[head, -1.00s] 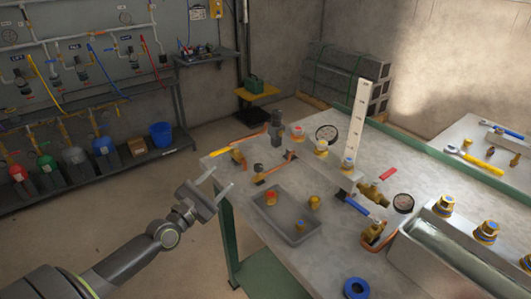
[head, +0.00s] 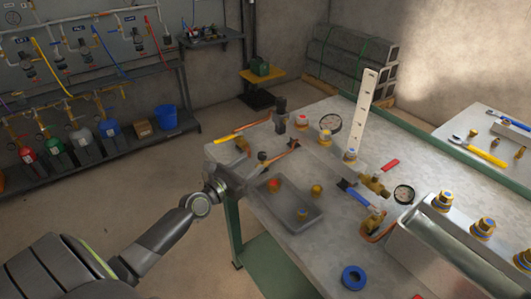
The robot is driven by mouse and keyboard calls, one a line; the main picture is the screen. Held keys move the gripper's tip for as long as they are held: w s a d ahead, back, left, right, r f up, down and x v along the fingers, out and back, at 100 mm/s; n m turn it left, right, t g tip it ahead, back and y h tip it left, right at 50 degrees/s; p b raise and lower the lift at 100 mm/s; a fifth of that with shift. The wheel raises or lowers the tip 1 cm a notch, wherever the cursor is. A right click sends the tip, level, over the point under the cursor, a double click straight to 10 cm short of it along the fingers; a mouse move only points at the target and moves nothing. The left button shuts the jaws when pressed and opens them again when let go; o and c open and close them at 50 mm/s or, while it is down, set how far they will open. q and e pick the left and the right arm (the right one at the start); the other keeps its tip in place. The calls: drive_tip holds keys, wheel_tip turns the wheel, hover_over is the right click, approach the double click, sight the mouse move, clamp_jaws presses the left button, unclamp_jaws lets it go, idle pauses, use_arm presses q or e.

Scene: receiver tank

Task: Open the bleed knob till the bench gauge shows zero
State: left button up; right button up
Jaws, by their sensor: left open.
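My left gripper (head: 243,170) comes in from the left and is at the bench's left edge, beside the grey tray. It is open and I see nothing between its fingers, though the tips are hard to make out. A brass fitting (head: 242,146) sits just beyond it, and a small dark-topped brass part (head: 262,157) is close to its right. I cannot tell which part is the bleed knob. My right gripper is not in view.
The grey tray (head: 292,231) holds several brass fittings. A tall white strip (head: 362,115) stands behind a brass valve (head: 376,184) with a blue handle. A metal trough (head: 430,250) fills the right front. A blue ring (head: 354,277) lies near the front edge.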

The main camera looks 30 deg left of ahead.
sight(265, 153)
use_arm(q)
drive_tip(key=w, duration=0.5)
drive_tip(key=w+d+b, duration=0.1)
drive_tip(key=w, duration=0.1)
drive_tip(key=shift+w, duration=0.4)
drive_tip(key=shift+c, duration=0.5)
